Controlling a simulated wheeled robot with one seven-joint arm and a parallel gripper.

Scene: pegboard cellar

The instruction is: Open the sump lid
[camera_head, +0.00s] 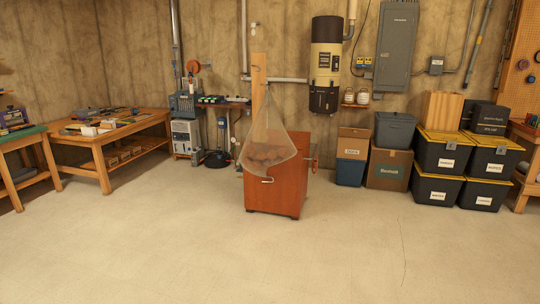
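I cannot pick out the sump lid for certain. A low black round object (217,159) stands on the floor by the back wall, left of the centre cabinet, with a thin upright part rising from it. It may be the sump, but it is too small to tell whether it has a lid or is open. My gripper is not in this view.
A reddish wooden cabinet (273,197) with a handle stands mid-floor; a filled mesh bag (268,140) hangs above it from a wooden post (259,85). A workbench (105,142) is at left. Boxes and yellow-lidded totes (440,155) line the right. The front floor is clear.

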